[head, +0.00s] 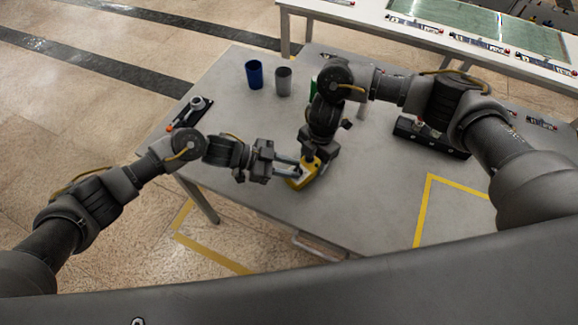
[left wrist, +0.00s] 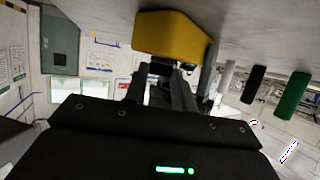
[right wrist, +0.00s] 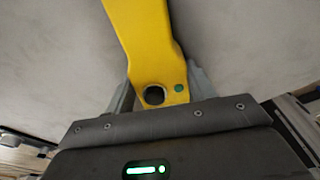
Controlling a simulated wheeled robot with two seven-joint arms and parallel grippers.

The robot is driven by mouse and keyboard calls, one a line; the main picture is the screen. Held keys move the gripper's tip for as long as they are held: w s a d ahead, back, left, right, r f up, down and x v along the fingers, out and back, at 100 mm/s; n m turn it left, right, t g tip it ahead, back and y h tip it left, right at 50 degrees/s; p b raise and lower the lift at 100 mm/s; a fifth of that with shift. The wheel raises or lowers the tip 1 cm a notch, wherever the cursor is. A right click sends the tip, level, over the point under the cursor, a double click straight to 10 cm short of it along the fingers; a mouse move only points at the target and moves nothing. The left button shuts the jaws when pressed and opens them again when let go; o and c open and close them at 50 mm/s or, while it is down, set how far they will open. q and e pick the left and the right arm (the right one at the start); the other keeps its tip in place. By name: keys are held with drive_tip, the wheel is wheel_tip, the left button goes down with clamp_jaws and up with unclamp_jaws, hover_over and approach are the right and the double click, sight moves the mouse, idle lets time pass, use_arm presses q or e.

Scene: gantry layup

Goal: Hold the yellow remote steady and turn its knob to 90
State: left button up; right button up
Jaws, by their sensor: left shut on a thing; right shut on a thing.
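The yellow remote (head: 303,182) is near the middle of the table's front part, largely covered by my grippers in the head view. My left gripper (head: 298,170) reaches in from the left, nearly level, and is shut at the remote; which part it grips is hidden. In the left wrist view the remote (left wrist: 172,35) is just past the left fingers. My right gripper (head: 310,163) comes from above, its fingers on both sides of the remote's end in the right wrist view (right wrist: 145,45). A dark round spot and a small green dot show on that end. The knob's setting cannot be read.
A blue cup (head: 254,74) and a grey cup (head: 283,81) stand at the table's back; a green one is partly hidden by my right arm. A dark tray (head: 432,137) lies at the right. Yellow tape (head: 424,200) marks a clear area at the front right.

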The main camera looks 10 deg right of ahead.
use_arm(q)
drive_tip(key=shift+w, duration=0.15)
use_arm(e)
drive_tip(key=shift+s+a, duration=0.1)
use_arm(q)
drive_tip(key=o, duration=1)
drive_tip(key=shift+a, duration=0.15)
drive_tip(key=v, duration=1.2)
use_arm(e)
drive_tip(key=o, duration=1.3)
drive_tip(key=shift+c, duration=0.2)
